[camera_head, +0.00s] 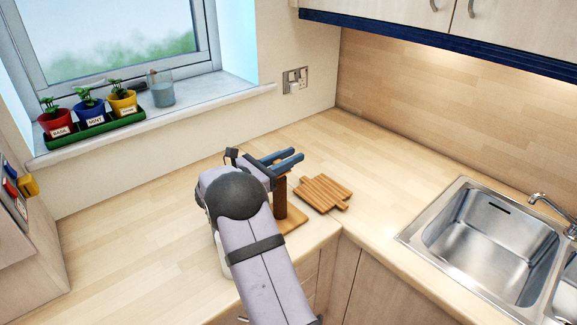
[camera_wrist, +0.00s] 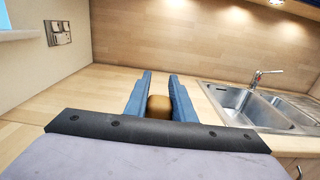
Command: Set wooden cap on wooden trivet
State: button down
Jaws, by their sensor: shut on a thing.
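My gripper (camera_head: 287,157) is over the counter near its front corner, its blue fingers pointing right. In the wrist view my gripper (camera_wrist: 159,88) is shut on a rounded brown wooden thing, which I take as the wooden cap (camera_wrist: 159,106). The wooden trivet (camera_head: 325,192), a slatted brown board, lies flat on the counter just right of and below the fingers in the head view. A dark brown upright wooden post (camera_head: 281,198) shows directly under my gripper; its top is hidden. I cannot tell whether the cap touches it.
A flat wooden base (camera_head: 294,220) lies by the post's foot. A steel sink (camera_head: 492,240) with a tap (camera_head: 548,206) is to the right. Potted herbs (camera_head: 90,112) and a glass (camera_head: 161,90) stand on the windowsill. The counter behind the trivet is clear.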

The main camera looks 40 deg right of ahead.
notch_tip(320, 180, up, 8)
jog(key=b, duration=0.2)
jog(key=s+d+f+m+g+b, duration=0.2)
jog(key=s+d+f+g+b, duration=0.15)
jog(key=s+d+b, duration=0.4)
jog(key=s+d+f+m+g+b, duration=0.15)
jog(key=s+d+f+b, duration=0.3)
jog(key=s+d, duration=0.55)
jog(key=n+t+y, duration=0.1)
jog(key=n+t, duration=0.7)
jog(key=t, duration=0.4)
send_over(333, 188)
notch_tip(333, 188, down, 5)
jog(key=shift+f+p, duration=1.05)
jog(key=shift+f, duration=3.75)
jog(key=shift+f+b, duration=0.25)
jog(key=shift+b, duration=0.05)
